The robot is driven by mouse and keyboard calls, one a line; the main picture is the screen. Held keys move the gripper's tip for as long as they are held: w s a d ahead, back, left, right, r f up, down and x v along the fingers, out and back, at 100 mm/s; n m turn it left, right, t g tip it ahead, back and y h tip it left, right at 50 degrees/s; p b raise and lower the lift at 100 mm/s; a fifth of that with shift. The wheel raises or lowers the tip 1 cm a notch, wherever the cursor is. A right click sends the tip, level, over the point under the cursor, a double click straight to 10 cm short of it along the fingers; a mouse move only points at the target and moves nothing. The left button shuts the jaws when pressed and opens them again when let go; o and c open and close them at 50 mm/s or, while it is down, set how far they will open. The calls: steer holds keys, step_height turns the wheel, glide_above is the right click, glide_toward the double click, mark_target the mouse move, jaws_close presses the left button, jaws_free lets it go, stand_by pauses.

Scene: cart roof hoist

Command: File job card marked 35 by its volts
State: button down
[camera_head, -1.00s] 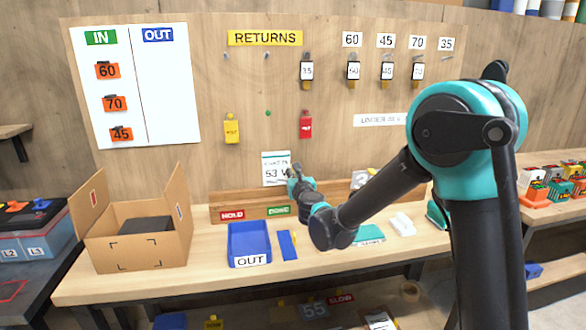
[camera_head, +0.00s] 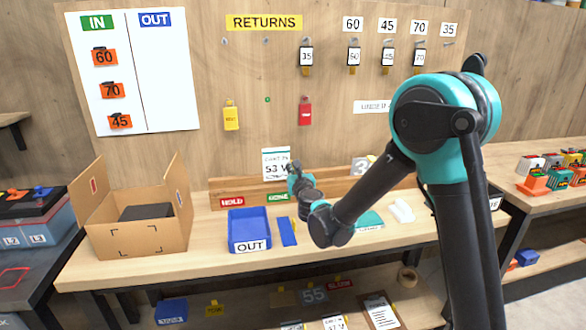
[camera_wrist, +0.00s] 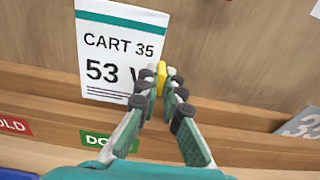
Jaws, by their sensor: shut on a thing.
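The job card (camera_head: 275,164) is white with a teal band on top and reads "CART 35" and "53 V". It is upright against the back board above the DONE label (camera_head: 278,197), its lower edge at the wooden rail. In the wrist view the card (camera_wrist: 112,45) shows large, with its bottom overlapping the rail. My gripper (camera_head: 292,166) is at the card's right edge. In the wrist view my gripper (camera_wrist: 161,88) is shut on a yellow piece (camera_wrist: 160,78) at that edge and covers the end of "53 V". Whether the card touches the rail is unclear.
A HOLD label (camera_head: 232,202) is left of DONE on the rail (camera_head: 330,181). A blue OUT tray (camera_head: 249,230) and an open cardboard box (camera_head: 135,235) stand on the bench. Tags hang under the RETURNS sign (camera_head: 264,22). A grey number plate (camera_wrist: 302,125) stands right of my gripper.

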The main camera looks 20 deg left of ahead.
steer(key=shift+f, duration=1.55)
